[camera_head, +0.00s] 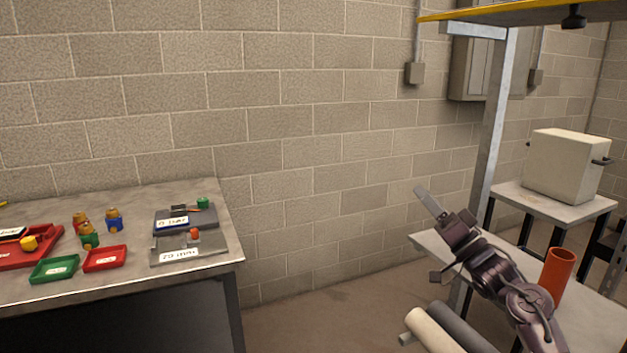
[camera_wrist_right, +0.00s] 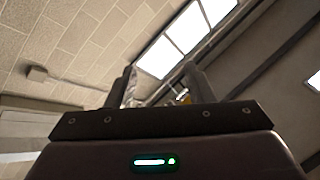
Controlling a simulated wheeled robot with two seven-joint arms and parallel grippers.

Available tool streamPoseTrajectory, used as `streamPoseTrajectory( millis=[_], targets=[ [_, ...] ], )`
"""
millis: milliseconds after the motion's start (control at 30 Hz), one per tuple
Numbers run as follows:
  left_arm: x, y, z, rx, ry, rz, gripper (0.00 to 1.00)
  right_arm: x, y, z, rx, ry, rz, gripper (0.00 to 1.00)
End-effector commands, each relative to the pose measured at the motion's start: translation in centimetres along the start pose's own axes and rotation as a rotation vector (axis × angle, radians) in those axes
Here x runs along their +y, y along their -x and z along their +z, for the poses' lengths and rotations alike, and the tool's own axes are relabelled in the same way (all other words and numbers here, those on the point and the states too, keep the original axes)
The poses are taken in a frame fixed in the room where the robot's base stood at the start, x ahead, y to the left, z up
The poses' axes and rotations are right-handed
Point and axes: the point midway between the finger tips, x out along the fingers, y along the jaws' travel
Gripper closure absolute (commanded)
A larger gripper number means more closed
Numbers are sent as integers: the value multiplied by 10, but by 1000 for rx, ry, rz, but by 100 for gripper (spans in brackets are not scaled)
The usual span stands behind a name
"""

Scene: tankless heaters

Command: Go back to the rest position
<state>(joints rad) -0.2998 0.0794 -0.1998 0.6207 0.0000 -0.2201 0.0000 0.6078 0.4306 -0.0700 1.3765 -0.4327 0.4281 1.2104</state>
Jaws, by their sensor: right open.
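My right arm comes in from the lower right of the head view. Its right gripper (camera_head: 432,205) is raised and points up and to the left, in front of the block wall and left of a metal post. In the right wrist view the two fingers of the right gripper (camera_wrist_right: 162,84) stand apart with nothing between them, pointing up toward the ceiling and windows. The gripper touches nothing. My left gripper does not show in the head view.
A workbench (camera_head: 130,290) at left bears red and green trays, several small coloured fittings and two labelled plates. At right stand a grey table (camera_head: 590,315) with an orange cylinder (camera_head: 556,275), a metal post (camera_head: 492,125), and a beige box (camera_head: 562,165) on a stand.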

Motion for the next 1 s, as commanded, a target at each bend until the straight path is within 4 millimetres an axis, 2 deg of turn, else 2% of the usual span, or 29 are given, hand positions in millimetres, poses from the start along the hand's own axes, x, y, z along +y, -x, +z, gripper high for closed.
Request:
streamPoseTrajectory(
  millis=[33,100,167,200,267,333,433,533,600,700,1000],
  targets=[
    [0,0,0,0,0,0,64,8,14,37,-49,44,99,52],
    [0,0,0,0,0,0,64,18,36,80,-129,121,243,52],
    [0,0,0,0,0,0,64,23,60,113,-207,183,360,52],
    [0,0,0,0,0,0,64,24,78,133,-265,220,435,52],
    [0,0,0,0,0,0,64,24,108,162,-362,270,542,52],
    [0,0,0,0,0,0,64,18,146,191,-488,318,657,52],
    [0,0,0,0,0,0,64,1,207,224,-693,363,801,52],
    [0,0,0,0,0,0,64,-23,262,245,-892,377,900,52],
    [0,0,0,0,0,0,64,-39,292,253,-1006,375,940,52],
    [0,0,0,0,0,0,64,-61,325,260,-1138,362,975,52],
    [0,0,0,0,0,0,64,-119,394,265,-1440,289,1007,52]
  ],
)
